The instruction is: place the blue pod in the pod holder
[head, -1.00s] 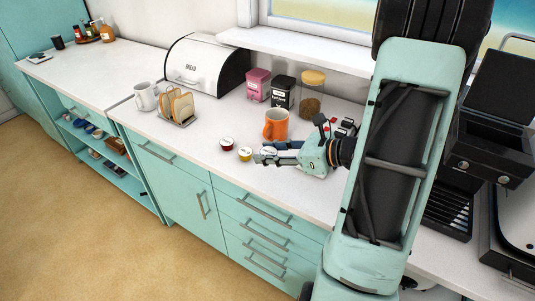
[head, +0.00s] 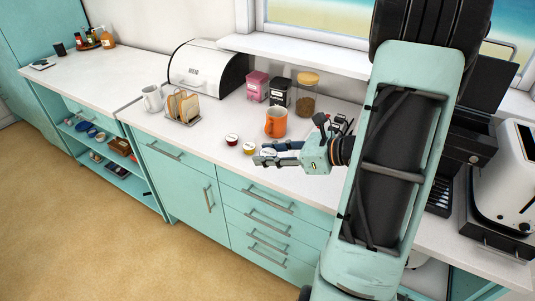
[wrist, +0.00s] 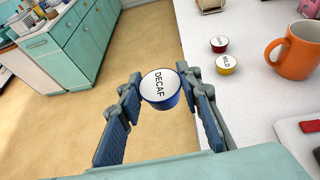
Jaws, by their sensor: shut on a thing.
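The blue pod (wrist: 160,91), with a white lid reading DECAF, is between the fingertips of my gripper (wrist: 163,97) in the wrist view. The fingers press on it from both sides. In the head view my gripper (head: 268,156) is above the front part of the counter, in front of the orange mug; the pod is small there. In the wrist view the pod appears against the floor, just off the counter's edge. I cannot make out a pod holder in either view.
A red pod (head: 232,139) and a yellow pod (head: 249,148) stand on the counter (head: 205,140) near an orange mug (head: 276,122). Jars, a toast rack (head: 183,106) and a bread box (head: 208,68) stand farther back. A black machine (head: 475,130) and a white appliance (head: 505,190) are at right.

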